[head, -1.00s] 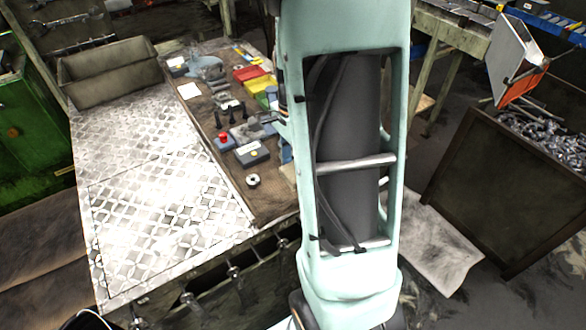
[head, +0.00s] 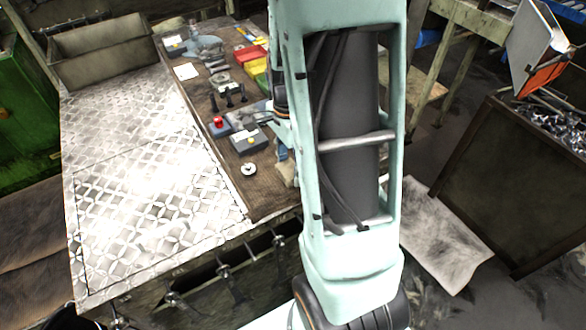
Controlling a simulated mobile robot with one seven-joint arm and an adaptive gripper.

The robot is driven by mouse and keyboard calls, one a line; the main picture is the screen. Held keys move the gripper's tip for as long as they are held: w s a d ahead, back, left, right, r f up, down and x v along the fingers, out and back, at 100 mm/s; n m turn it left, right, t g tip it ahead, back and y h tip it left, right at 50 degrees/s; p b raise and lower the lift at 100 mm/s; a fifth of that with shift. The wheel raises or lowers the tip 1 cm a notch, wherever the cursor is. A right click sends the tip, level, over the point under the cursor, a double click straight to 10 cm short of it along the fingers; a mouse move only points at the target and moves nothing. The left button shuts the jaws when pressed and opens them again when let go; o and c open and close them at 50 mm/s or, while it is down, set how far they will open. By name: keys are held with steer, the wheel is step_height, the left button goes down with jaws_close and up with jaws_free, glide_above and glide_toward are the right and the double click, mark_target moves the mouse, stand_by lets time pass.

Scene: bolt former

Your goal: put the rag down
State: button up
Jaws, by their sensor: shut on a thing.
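My own pale green arm link fills the middle of the head view from top to bottom. My gripper does not show clearly; it is hidden behind the link or outside the picture. I cannot make out a rag. At the link's left edge, small pale and blue-grey shapes show at the bench edge, too covered to identify. The workbench has a bright diamond-plate top (head: 130,215) on the left and a brown mat (head: 222,160) on its right part.
On the mat are a box with a red button (head: 217,123), a grey box (head: 249,141), a metal ring (head: 249,169) and yellow and red bins (head: 252,60). An empty grey bin (head: 105,50) stands behind. A dark crate (head: 505,190) stands right, beside a stained flat sheet (head: 445,235) on the floor.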

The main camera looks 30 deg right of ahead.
mark_target(290, 167)
steer(key=shift+f, duration=0.3)
steer(key=shift+s+f, duration=0.1)
steer(key=shift+f, duration=0.05)
steer(key=o, duration=1.6)
steer(key=r, duration=1.2)
steer(key=shift+w+r, duration=0.2)
steer(key=shift+a, duration=0.1)
